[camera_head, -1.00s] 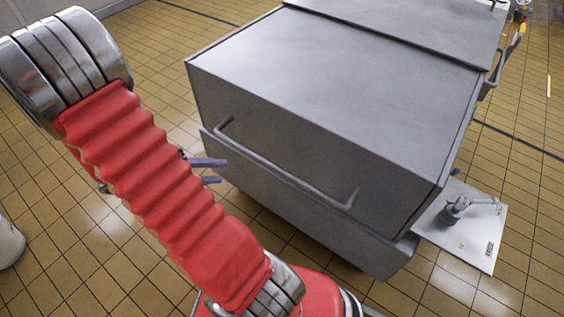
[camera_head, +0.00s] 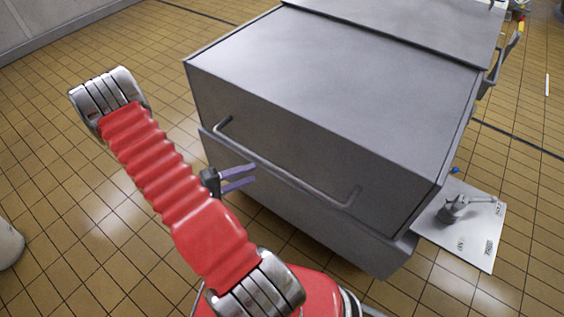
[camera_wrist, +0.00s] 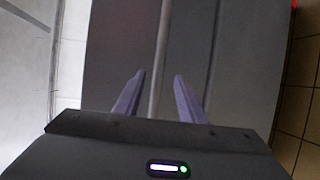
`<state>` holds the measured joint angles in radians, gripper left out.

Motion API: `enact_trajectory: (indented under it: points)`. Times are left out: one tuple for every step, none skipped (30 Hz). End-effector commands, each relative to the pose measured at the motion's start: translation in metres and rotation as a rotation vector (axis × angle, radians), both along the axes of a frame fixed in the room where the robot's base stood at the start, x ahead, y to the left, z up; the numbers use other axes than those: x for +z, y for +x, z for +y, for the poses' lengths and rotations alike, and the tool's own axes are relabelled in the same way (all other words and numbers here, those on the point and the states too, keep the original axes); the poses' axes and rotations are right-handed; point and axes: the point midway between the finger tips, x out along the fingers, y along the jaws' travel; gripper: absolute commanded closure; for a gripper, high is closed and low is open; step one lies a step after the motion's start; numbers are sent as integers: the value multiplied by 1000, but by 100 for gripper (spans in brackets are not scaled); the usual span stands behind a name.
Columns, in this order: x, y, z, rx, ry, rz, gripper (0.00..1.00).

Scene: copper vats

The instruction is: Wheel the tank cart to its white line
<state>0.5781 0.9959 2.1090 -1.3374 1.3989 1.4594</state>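The tank cart (camera_head: 330,75) is a large grey metal box with a bar handle (camera_head: 290,175) along its near face. My gripper (camera_head: 254,174) is open, and its two purple fingers point at the near face, just below the handle's left part. In the wrist view the handle (camera_wrist: 160,60) runs upright between the open fingers (camera_wrist: 160,78). The fingers do not close on it; I cannot tell how deep it lies between them. A short white line (camera_head: 547,85) shows on the floor at the far right.
A white plate with a small metal fitting (camera_head: 462,215) sticks out at the cart's right side. A pale rounded object (camera_head: 8,245) stands at the left edge. The tiled floor (camera_head: 90,150) on the left is clear. A wall (camera_head: 45,25) is at the upper left.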

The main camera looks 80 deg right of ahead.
Motion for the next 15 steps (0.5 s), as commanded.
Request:
enact_trajectory:
  points:
    - [0,0,0,0,0,0,63]
    - [0,0,0,0,0,0,63]
    - [0,0,0,0,1,-1,63]
    - [0,0,0,0,1,-1,63]
    - [0,0,0,-1,1,-1,63]
    - [0,-1,-1,-1,1,-1,63]
    - [0,-1,-1,-1,1,-1,63]
    - [0,-2,-2,-1,1,0,63]
    - [-1,-3,-3,-1,1,0,63]
    - [-1,-5,-4,-1,1,0,63]
    - [-1,-6,-6,-2,2,0,63]
    - [-2,-9,-8,-3,2,1,63]
    - [-2,-11,-10,-4,2,1,63]
    - [-3,-13,-12,-4,2,1,63]
    - [-4,-16,-15,-3,2,1,63]
